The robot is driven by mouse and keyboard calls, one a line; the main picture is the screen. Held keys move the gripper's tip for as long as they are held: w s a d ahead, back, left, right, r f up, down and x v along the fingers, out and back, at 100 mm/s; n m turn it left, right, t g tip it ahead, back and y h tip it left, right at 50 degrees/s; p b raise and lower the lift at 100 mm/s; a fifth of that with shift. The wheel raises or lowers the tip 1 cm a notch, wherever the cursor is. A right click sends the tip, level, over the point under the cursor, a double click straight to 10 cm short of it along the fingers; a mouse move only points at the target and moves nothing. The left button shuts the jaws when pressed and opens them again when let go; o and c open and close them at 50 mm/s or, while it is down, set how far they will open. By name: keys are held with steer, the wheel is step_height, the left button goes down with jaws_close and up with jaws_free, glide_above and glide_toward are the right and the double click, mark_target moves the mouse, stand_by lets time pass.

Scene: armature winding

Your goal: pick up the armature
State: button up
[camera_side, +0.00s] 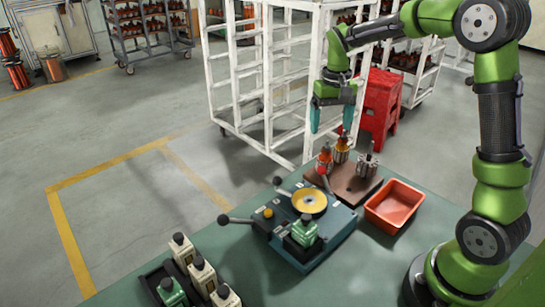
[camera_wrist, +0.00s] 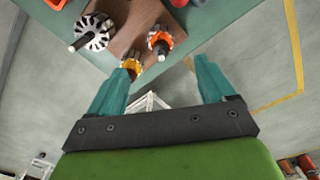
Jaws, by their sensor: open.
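Three armatures stand on a brown board (camera_side: 349,187). A yellow-orange armature (camera_side: 341,151) is at the back. A red-orange armature (camera_side: 325,161) is at the left, and a bare silver one (camera_side: 367,167) at the right. The wrist view shows the yellow (camera_wrist: 131,66), orange (camera_wrist: 160,40) and silver (camera_wrist: 92,32) armatures in its upper part. My gripper (camera_side: 331,131) is above the back of the board, near the yellow-orange armature. Its teal fingers (camera_wrist: 161,66) are apart with nothing held between them, pointing down in the side view.
A red-orange bin (camera_side: 394,205) is right of the board. A teal fixture (camera_side: 310,245) with black-knobbed levers and a yellow ring (camera_side: 310,201) stands to the left. A black tray (camera_side: 155,285) with several small bottle-like parts is at the front left. White racks (camera_side: 268,80) stand behind the table.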

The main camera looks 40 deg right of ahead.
mark_target(326, 147)
step_height(326, 147, down, 10)
steer(key=shift+w+r, duration=0.1)
steer(key=shift+w, duration=0.05)
steer(key=c, duration=1.4)
